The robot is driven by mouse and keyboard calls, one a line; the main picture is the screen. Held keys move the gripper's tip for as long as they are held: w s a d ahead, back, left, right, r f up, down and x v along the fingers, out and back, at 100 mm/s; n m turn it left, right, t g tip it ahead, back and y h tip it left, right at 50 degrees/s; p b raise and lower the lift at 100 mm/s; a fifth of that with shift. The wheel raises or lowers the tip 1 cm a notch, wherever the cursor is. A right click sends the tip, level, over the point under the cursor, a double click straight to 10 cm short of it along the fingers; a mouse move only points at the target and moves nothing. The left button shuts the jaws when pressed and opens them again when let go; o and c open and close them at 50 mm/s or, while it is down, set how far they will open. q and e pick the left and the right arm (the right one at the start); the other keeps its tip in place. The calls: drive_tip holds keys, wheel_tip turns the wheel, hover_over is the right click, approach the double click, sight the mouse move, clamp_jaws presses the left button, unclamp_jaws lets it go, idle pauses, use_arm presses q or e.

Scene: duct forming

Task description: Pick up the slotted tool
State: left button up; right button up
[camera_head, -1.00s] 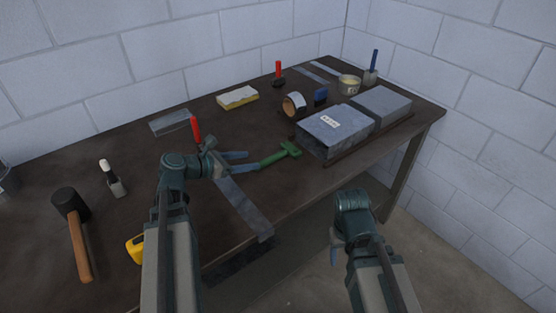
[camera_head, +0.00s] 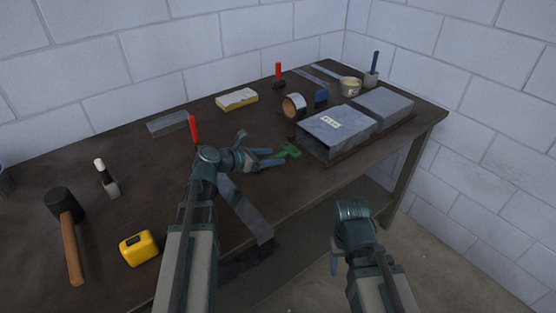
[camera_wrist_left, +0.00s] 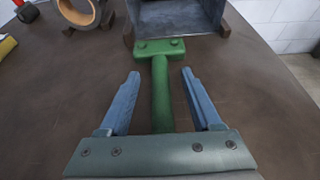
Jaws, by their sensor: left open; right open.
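The slotted tool is green, with a straight handle and a wider crosswise head. It lies on the table, and its head (camera_head: 289,151) shows just past my left gripper (camera_head: 274,159) in the head view. In the left wrist view the tool (camera_wrist_left: 161,90) lies between the two blue fingers of my left gripper (camera_wrist_left: 160,98), with a gap on each side. The head is beyond the fingertips, and the near handle end is hidden behind the gripper body. My left gripper is open. My right gripper (camera_head: 335,260) is open and empty, off the table's front edge.
A grey duct box (camera_head: 335,131) stands just beyond the tool's head. A metal strip (camera_head: 246,211) lies near the front edge. A yellow tape measure (camera_head: 139,248) and a mallet (camera_head: 70,235) lie to the left. A red-handled tool (camera_head: 194,129) is behind my left arm.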

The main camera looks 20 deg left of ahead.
use_arm(q)
drive_tip(key=shift+w+d+f, duration=0.25)
drive_tip(key=shift+w+d, duration=0.05)
drive_tip(key=shift+w, duration=0.15)
drive_tip(key=shift+s, duration=0.1)
clamp_jaws()
use_arm(e)
drive_tip(key=shift+f, duration=0.2)
use_arm(q)
drive_tip(key=shift+r, duration=0.1)
